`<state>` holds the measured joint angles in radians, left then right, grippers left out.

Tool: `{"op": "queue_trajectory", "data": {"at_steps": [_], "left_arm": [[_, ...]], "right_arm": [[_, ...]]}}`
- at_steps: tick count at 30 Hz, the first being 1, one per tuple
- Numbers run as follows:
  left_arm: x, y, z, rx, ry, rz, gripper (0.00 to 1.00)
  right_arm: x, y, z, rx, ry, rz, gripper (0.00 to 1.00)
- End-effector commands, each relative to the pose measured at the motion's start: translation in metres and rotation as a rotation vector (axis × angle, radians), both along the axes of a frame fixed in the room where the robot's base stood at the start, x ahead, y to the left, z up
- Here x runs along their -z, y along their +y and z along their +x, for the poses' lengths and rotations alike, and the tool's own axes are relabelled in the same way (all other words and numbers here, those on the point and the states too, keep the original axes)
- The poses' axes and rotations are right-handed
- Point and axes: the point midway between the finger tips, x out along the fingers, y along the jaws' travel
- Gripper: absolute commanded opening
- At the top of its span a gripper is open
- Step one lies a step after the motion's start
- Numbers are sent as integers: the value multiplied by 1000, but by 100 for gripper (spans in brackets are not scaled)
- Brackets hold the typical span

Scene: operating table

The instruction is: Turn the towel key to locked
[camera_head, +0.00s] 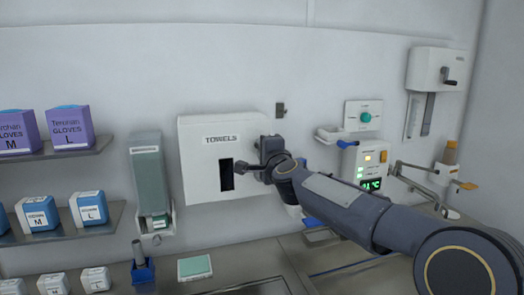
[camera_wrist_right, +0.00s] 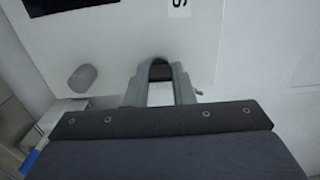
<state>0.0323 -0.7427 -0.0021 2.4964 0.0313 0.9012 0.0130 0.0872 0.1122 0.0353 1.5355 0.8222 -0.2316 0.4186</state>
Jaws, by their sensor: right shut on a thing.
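The white towel dispenser (camera_head: 205,180) hangs on the wall, marked TOWELS, with a dark slot in its front. Its front panel also shows in the right wrist view (camera_wrist_right: 115,55). My right gripper (camera_wrist_right: 158,68) is shut at the dispenser's front, near its right edge in the head view. My left gripper is not in view.
A soap dispenser (camera_head: 150,178) hangs left of the towel box. Shelves with glove boxes (camera_head: 70,125) are at far left. A lit control unit (camera_head: 368,165) and a wall dispenser (camera_head: 437,68) are at right. The counter (camera_head: 235,262) runs below.

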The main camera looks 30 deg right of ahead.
Motion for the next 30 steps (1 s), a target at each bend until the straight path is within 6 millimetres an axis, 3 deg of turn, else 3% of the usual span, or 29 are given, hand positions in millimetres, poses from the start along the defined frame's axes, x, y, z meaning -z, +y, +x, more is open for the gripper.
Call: {"op": "queue_trajectory", "data": {"at_steps": [8, 9, 13, 23, 30], "left_arm": [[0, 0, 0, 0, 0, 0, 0], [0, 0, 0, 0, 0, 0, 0], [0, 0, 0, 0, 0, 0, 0], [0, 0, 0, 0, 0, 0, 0], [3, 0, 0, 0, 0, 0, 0]], "right_arm": [[0, 0, 0, 1, 0, 2, 0], [0, 0, 0, 1, 0, 2, 27], [0, 0, 0, 0, 0, 1, 44], [0, 1, -4, 0, -1, 0, 44], [-1, 9, -40, 1, -2, 0, 44]]}}
